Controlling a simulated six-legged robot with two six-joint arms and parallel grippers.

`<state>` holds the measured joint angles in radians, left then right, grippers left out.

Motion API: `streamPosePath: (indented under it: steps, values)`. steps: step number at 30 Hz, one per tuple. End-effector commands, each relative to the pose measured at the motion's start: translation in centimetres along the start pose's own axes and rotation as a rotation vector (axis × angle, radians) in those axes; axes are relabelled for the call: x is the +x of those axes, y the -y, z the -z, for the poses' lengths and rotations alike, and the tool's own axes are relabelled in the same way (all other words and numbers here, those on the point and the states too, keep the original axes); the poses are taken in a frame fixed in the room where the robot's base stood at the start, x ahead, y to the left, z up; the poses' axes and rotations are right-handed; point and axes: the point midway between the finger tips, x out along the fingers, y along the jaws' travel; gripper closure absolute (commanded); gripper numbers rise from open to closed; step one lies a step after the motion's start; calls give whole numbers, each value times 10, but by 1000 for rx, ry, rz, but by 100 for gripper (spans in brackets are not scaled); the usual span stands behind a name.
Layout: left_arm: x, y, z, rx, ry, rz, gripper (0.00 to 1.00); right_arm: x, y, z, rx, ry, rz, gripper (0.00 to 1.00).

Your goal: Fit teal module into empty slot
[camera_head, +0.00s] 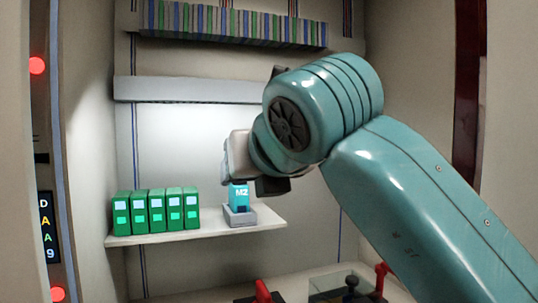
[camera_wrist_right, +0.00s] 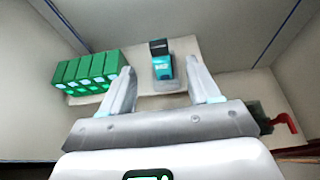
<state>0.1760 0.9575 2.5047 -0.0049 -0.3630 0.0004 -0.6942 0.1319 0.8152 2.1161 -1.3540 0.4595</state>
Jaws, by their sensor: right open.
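The teal module (camera_head: 239,193), marked MZ, stands upright in a small grey holder (camera_head: 240,217) on the white shelf. In the right wrist view the module (camera_wrist_right: 163,68) shows a teal face and a black end. My right gripper (camera_wrist_right: 160,78) is open, with its two pale fingers spread to either side of the module in that view and no visible contact. In the head view my right gripper and teal arm partly cover the module's top. I cannot make out an empty slot in either view. My left gripper is not in view.
Several green modules (camera_head: 155,211) stand in a row on the shelf (camera_head: 190,237), left of the holder. A long row of striped modules (camera_head: 235,24) runs along the top, above a grey rail (camera_head: 185,89). Red-handled levers (camera_head: 263,291) stand below the shelf.

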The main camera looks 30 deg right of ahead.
Motion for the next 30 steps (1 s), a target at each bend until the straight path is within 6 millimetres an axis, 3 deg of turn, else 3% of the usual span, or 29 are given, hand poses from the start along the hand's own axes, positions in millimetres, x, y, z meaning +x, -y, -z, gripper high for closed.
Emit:
streamPosePath:
  steps: [1, 6, 12, 17, 30]
  values:
    - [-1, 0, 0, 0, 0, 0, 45, -16, -2, -1, -1, 4, -7, 39]
    - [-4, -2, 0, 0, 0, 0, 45, -59, -2, -2, -1, 3, -7, 39]
    - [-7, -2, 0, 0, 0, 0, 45, -91, -1, -1, 0, 2, -4, 39]
    - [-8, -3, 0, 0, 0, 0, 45, -100, 0, 0, 0, 1, -1, 39]
    - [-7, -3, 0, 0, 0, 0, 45, -100, 0, 0, 0, 0, 1, 39]
